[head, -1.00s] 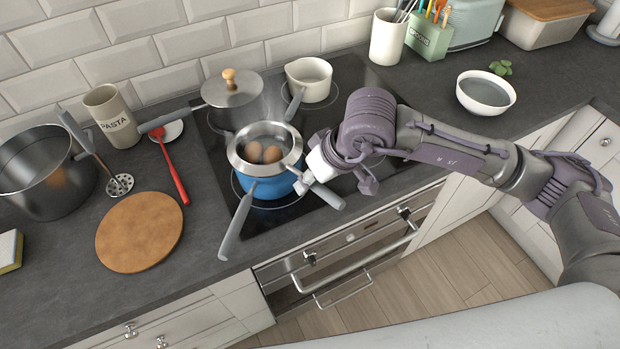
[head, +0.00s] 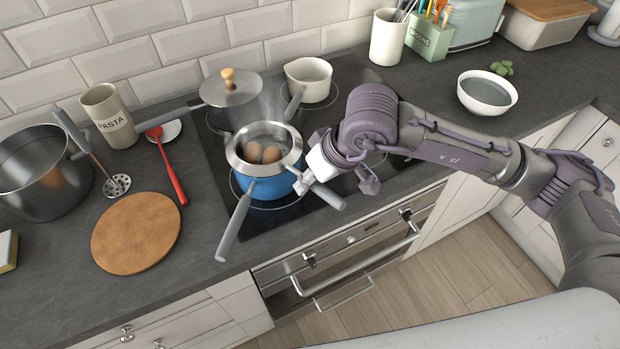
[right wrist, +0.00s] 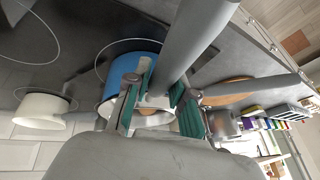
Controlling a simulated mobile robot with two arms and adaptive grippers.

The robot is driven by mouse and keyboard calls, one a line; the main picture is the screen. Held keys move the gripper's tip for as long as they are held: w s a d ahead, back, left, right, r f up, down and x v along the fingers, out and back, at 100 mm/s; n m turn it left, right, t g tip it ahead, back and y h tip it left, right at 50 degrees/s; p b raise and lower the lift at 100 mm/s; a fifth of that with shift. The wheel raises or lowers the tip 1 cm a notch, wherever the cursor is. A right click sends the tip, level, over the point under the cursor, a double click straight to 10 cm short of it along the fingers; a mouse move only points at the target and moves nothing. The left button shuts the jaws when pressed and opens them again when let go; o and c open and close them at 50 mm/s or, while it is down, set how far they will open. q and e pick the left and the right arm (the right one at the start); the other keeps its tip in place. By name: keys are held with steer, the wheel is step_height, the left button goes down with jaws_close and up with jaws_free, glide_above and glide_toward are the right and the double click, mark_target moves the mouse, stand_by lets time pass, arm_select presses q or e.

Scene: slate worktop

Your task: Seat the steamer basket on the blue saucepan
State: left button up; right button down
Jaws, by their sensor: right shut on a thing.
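The steel steamer basket (head: 240,160), with brown eggs inside, sits over the blue saucepan (head: 270,190) on the hob. Its rim covers the pan's top and looks roughly level; I cannot tell if it is fully down. My right gripper (head: 303,184) is at the pan's right front side, shut on the basket handle (head: 329,198), which sticks out to the lower right. In the right wrist view this handle (right wrist: 197,40) runs between the teal finger pads, with the blue saucepan (right wrist: 134,65) behind. The saucepan handle (head: 234,228) points to the lower left. My left gripper is not in view.
A lidded pan (head: 231,98) and a small cream pot (head: 308,82) stand behind on the hob (head: 219,175). At left are a big steel pot (head: 40,185), a round board (head: 136,233) and a red spoon (head: 172,170). A white bowl (head: 487,95) stands right.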

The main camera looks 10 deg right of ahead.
steer(key=shift+f+b, duration=0.2)
steer(key=shift+b, duration=0.1)
steer(key=shift+c, duration=2.1)
jaws_free()
steer(key=shift+r+p, duration=1.1)
steer(key=shift+r, duration=2.9)
